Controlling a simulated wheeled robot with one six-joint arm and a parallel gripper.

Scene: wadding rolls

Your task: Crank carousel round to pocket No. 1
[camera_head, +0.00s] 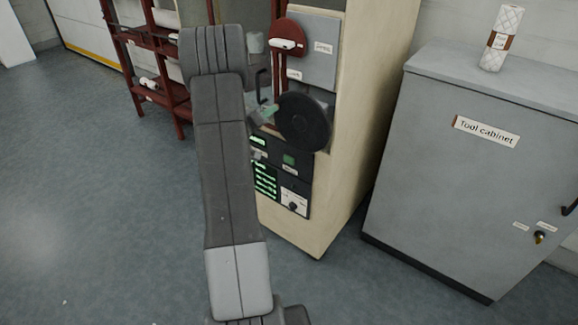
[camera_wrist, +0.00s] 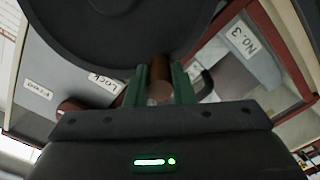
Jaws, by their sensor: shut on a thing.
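The crank is a black disc wheel (camera_head: 305,122) on the front of a cream machine; it also fills the top of the wrist view (camera_wrist: 120,25). Its brown handle (camera_wrist: 160,72) stands between the green fingers of my gripper (camera_wrist: 160,88), which is shut on it. In the head view my gripper (camera_head: 268,112) is at the disc's left side, partly hidden by my arm. A "No. 3" label (camera_wrist: 243,39) shows in the opening beside the disc. Pocket No. 1 cannot be made out.
Signs "Lock" (camera_wrist: 105,82) and "Freed" (camera_wrist: 38,90) are on the grey panel (camera_head: 315,65), near a red part (camera_head: 288,38). A grey tool cabinet (camera_head: 470,165) with a wrapped roll (camera_head: 500,40) on top stands right. A red rack (camera_head: 150,60) is behind, left. The left floor is clear.

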